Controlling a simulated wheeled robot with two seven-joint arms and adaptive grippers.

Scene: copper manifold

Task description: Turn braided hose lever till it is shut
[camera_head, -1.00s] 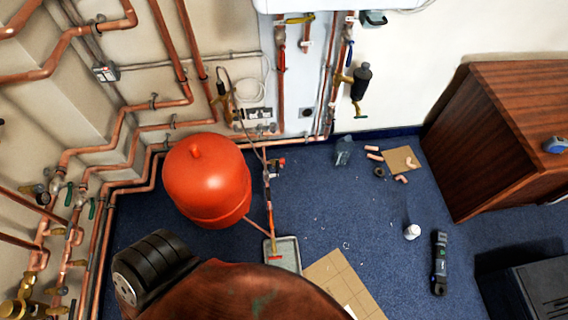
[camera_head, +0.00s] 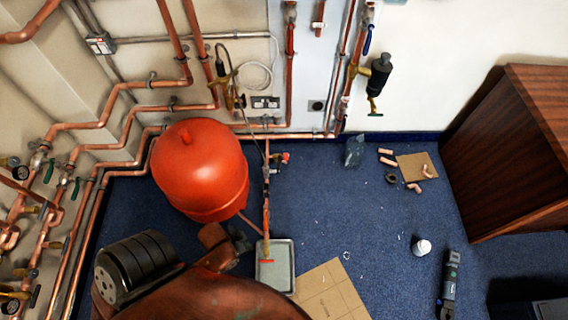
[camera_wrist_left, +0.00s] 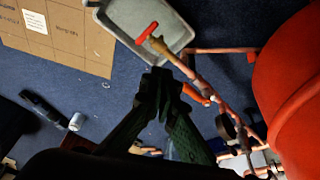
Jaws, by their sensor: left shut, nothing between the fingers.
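A small red handle (camera_head: 285,157) sits on a fitting near the hose's lower end. Another red handle (camera_head: 267,261) lies over the grey tray; it also shows in the left wrist view (camera_wrist_left: 147,33). That view shows an orange-red lever (camera_wrist_left: 196,94) beside the pipe. I cannot tell which handle is the braided hose lever. My left gripper (camera_head: 243,240) is left of the pipe, shut and empty; its fingertips (camera_wrist_left: 158,76) show close up.
The grey tray (camera_head: 288,275) lies on the blue carpet beside a cardboard sheet (camera_head: 328,285). Copper pipes and valves line the left wall. A brown wooden cabinet (camera_head: 510,140) stands at right. Open carpet (camera_head: 330,210) lies right of the pipe.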

